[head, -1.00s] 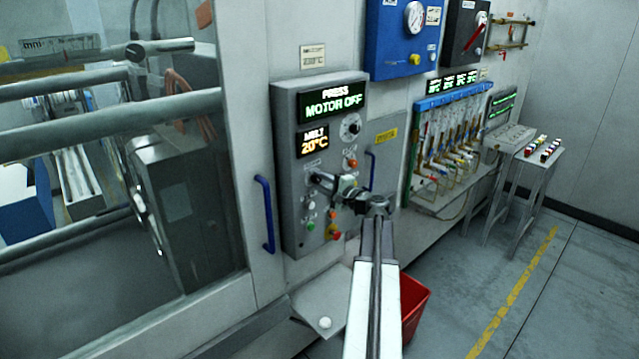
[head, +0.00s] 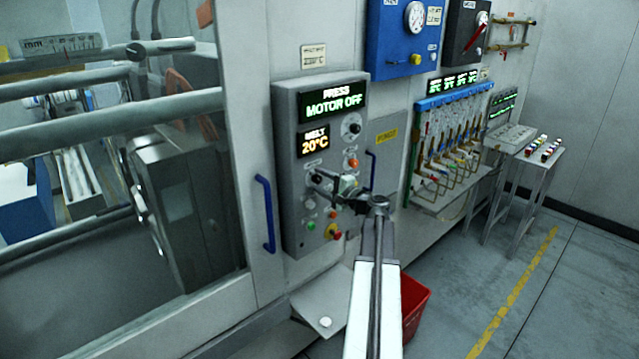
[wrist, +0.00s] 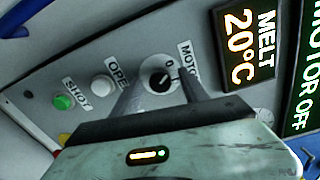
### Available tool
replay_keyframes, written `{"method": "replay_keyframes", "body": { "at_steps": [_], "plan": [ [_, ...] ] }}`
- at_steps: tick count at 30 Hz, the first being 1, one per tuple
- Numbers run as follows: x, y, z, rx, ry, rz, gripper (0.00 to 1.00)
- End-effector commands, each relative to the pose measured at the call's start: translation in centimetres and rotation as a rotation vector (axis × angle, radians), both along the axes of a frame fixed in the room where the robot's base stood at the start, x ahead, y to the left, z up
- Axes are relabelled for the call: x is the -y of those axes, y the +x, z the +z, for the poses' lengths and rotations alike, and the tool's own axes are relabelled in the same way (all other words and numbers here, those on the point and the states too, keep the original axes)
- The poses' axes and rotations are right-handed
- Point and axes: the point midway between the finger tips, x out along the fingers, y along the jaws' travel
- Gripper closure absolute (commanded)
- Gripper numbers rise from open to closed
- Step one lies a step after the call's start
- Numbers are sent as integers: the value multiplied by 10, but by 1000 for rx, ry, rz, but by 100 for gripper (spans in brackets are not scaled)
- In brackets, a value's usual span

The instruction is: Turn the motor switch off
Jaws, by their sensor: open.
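The motor switch (wrist: 160,80) is a round black knob on the grey panel, with a white pointer mark and "0" and "I" printed beside it. It sits next to the partly covered "MOTOR" label. My gripper (wrist: 158,96) is open in the wrist view, one finger on each side of the knob; whether they touch it I cannot tell. The panel's upper display (head: 333,104) reads "PRESS MOTOR OFF".
A white button (wrist: 102,87) and a green button (wrist: 63,102) lie left of the switch in the wrist view. A red and yellow stop button (head: 334,232) is below my gripper. A blue handle (head: 265,214) stands left of the panel. A red bin (head: 413,303) is on the floor.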

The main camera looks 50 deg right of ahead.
Motion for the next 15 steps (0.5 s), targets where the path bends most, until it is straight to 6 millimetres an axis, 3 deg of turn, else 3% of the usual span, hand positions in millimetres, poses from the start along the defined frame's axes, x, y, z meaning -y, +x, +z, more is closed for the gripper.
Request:
{"method": "replay_keyframes", "body": {
  "at_steps": [9,15],
  "plan": [
    [-5,-57,2,0,0,-2,48],
    [-5,-76,2,0,0,0,48]
  ]
}}
